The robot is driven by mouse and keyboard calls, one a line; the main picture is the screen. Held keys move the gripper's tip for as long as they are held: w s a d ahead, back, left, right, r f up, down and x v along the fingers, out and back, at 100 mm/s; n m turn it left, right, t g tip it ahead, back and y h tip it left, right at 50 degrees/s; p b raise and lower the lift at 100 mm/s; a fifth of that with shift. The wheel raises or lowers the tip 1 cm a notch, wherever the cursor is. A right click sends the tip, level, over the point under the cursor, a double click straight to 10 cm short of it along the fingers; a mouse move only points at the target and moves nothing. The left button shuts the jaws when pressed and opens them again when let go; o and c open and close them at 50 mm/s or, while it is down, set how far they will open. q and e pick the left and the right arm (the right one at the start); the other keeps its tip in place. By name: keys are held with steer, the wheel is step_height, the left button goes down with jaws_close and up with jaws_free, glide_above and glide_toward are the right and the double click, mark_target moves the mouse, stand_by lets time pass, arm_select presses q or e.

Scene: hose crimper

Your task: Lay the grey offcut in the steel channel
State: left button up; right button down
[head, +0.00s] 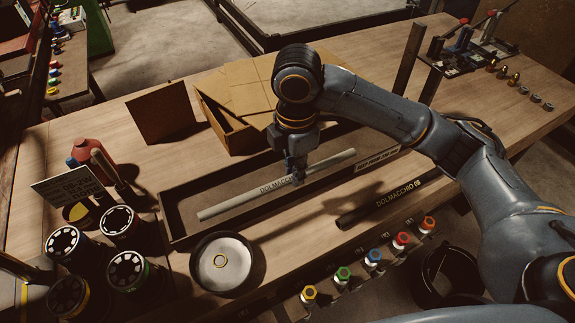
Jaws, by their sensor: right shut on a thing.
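The grey offcut (233,206) is a straight light-grey hose piece with dark lettering. My right gripper (297,178) comes down from above and is shut on it near its middle, hiding a small part of it. The steel channel (178,232) is a long, dark, shallow tray running across the bench, with a pale label at its right end. The offcut lies lengthwise over the channel, roughly in line with it. I cannot tell whether it touches the channel floor. My left gripper is not in view.
A black hose piece (390,198) lies right of the channel near the bench's front edge. A round dish (228,263) with a ring stands in front. Dark cylinders (127,270) stand at left. An open cardboard box (228,128) stands behind. Coloured fittings (343,274) line the front edge.

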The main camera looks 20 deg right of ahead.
steer(key=w+f, duration=0.2)
steer(key=w, duration=0.1)
steer(key=w+f+p, duration=0.1)
steer(key=w+f, duration=0.1)
steer(key=w+f+p, duration=0.1)
steer(key=w+f, duration=0.2)
steer(key=shift+w+d, duration=0.1)
steer(key=shift+w, duration=0.2)
steer(key=shift+w+f, duration=0.15)
steer(key=shift+f, duration=0.25)
step_height(320, 180, down, 2)
steer(key=shift+f+p, duration=0.1)
steer(key=shift+p, duration=0.75)
steer(key=shift+f, duration=0.3)
steer(key=c, duration=1.7)
jaws_free()
steer(key=shift+f, duration=0.15)
steer(key=shift+c, duration=0.2)
steer(key=o, duration=0.4)
steer(key=shift+o, duration=0.2)
